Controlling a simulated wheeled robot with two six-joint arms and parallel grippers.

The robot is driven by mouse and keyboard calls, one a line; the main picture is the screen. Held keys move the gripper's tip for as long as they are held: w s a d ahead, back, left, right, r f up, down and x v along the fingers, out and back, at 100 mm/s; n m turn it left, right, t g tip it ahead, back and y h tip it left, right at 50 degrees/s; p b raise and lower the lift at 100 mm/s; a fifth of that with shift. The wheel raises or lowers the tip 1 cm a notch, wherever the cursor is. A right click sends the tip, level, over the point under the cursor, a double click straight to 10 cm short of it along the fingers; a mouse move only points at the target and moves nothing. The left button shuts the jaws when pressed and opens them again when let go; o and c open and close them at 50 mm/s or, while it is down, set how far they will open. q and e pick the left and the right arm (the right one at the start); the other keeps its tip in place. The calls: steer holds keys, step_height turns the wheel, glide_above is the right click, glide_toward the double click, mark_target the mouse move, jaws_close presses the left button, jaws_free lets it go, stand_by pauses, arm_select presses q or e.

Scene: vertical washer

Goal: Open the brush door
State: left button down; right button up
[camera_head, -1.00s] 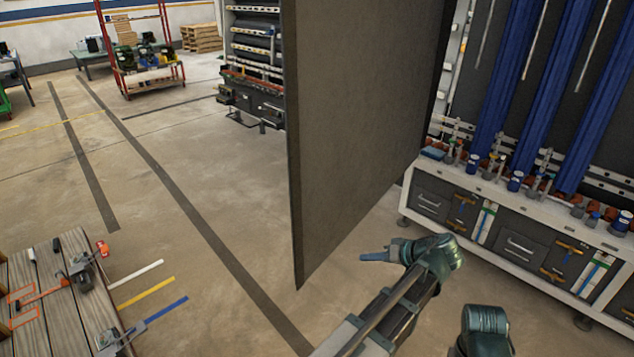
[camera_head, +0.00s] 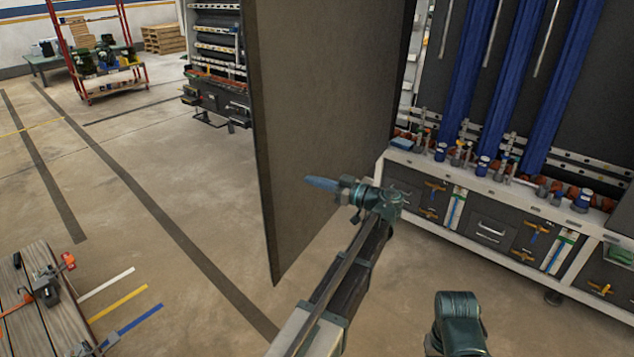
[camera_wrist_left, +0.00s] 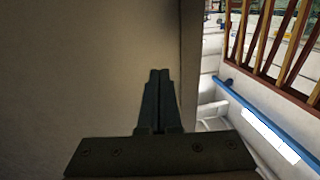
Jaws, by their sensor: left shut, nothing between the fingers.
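The brush door (camera_head: 325,110) is a large grey-brown panel that stands swung out from the washer at a wide angle. The washer's tall blue brushes (camera_head: 478,90) are uncovered to its right. My left gripper (camera_head: 322,184) is shut and empty, in front of the lower part of the panel's broad face in the head view. In the left wrist view its fingertips (camera_wrist_left: 158,75) point up against the door face (camera_wrist_left: 80,70), left of the door's edge. I cannot tell whether they touch it. My right gripper is not in view.
The washer's white base (camera_head: 450,225) with drawers runs along the right. A wooden table (camera_head: 35,290) with tools stands at the lower left. A red rack (camera_head: 105,65) and a tool shelf (camera_head: 215,95) stand at the back. The floor left of the door is clear.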

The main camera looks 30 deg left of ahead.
mark_target(277, 169)
arm_select(q)
steer(key=a, duration=1)
steer(key=shift+w, duration=0.25)
steer(key=shift+a, duration=0.1)
steer(key=w+a, duration=0.2)
steer(key=a, duration=1.4)
steer(key=w+a, duration=0.2)
steer(key=a, duration=1.4)
steer(key=shift+w+a, duration=0.25)
steer(key=shift+w, duration=0.05)
steer(key=s+d, duration=0.5)
steer(key=d, duration=0.8)
steer(key=shift+s, duration=0.2)
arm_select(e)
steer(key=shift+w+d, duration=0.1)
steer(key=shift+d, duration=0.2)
